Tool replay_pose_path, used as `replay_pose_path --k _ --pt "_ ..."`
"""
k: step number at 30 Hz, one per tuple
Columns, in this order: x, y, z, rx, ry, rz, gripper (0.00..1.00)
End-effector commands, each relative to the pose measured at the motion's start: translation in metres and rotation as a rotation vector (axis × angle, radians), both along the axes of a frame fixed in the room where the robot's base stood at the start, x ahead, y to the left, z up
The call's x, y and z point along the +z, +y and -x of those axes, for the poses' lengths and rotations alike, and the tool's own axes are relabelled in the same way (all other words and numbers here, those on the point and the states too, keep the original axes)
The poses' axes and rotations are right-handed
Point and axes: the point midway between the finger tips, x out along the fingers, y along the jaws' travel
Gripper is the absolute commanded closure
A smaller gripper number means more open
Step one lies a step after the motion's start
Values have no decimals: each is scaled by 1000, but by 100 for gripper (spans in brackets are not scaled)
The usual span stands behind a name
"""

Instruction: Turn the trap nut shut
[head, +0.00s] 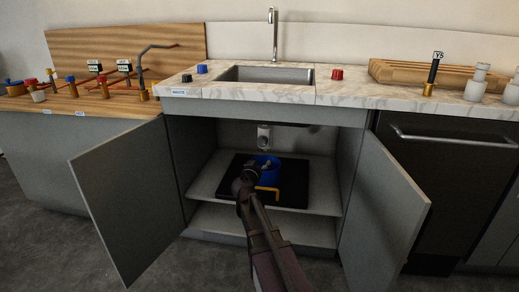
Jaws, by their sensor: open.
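A small pale grey fitting (264,137) hangs at the back of the open cabinet under the sink, likely the trap. Its nut is too small to make out. My arm reaches into the cabinet from the front. My gripper (262,165) is open, below the fitting in the picture and overlapping a blue bucket (272,181). Whether it touches the bucket cannot be told. Part of the bucket is hidden behind my gripper.
The bucket, with a yellow handle (265,194), stands on a black mat (296,194) on the cabinet shelf (325,201). The left door (125,200) and right door (385,205) stand open on either side of my arm. The sink (268,75) is above.

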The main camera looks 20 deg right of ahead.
Motion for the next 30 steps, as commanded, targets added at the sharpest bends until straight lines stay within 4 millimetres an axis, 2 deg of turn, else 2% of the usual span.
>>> replay_pose_path --k 1,6,23,30 --pt "-1 0 -9 23 -23 14 4" --pt "4 3 -23 81 -68 43 4" --pt "7 4 -27 99 -79 48 4" --pt "6 -5 -41 98 -79 49 4"
